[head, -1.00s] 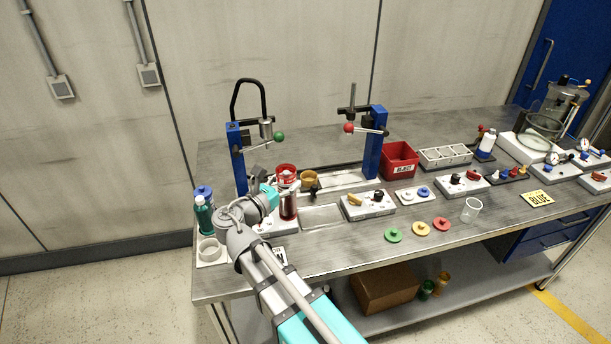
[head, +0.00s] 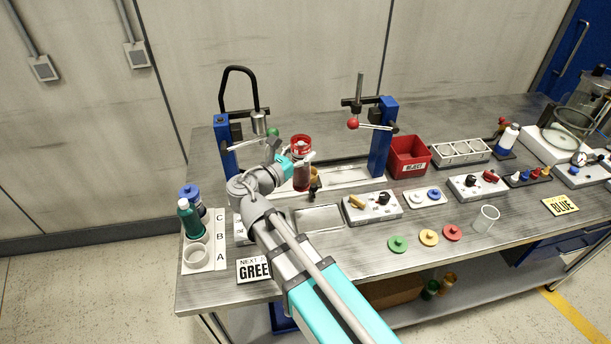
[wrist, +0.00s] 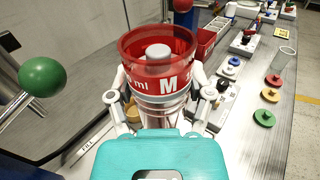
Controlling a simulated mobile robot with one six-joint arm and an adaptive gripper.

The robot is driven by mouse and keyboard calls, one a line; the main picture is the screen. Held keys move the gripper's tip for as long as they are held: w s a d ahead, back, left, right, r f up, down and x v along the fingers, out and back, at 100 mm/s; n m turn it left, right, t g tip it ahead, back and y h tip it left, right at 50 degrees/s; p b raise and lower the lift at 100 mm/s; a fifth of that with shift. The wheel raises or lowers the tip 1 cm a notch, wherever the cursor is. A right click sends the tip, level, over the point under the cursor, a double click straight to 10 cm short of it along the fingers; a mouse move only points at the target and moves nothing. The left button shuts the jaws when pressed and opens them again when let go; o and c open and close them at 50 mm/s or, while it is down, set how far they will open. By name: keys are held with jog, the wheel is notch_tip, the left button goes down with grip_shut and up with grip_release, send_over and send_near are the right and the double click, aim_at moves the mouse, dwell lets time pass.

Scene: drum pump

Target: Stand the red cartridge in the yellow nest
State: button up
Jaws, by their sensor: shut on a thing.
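The red cartridge (head: 301,172) is upright in my gripper (head: 300,163), between the two blue press posts. In the wrist view the cartridge (wrist: 158,72) shows its red printed collar and clear rim, with one finger of my gripper (wrist: 157,105) on each side of it. The yellow nest (wrist: 132,112) shows only in part, low behind the left finger in the wrist view. In the head view the cartridge and gripper hide most of the nest. I cannot tell whether the cartridge's lower end touches it.
A lever with a green knob (wrist: 42,77) stands close at left in the wrist view. A red-knobbed lever (head: 353,124) is on the right post. A red reject bin (head: 408,156) and a control box (head: 372,207) stand to the right. A bare steel plate (head: 318,217) lies in front.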

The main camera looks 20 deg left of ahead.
jog(key=shift+w, duration=0.1)
jog(key=shift+a, duration=0.1)
dwell(0.3)
jog(key=shift+s+f, duration=0.2)
jog(key=shift+s, duration=0.05)
jog(key=s+d+f+m+g+h+b, duration=0.1)
jog(key=d+f+h+b, duration=0.1)
jog(key=d, duration=0.4)
jog(key=shift+d+f+m+b, duration=0.35)
jog(key=shift+f+b, duration=0.5)
jog(key=shift+b, duration=0.25)
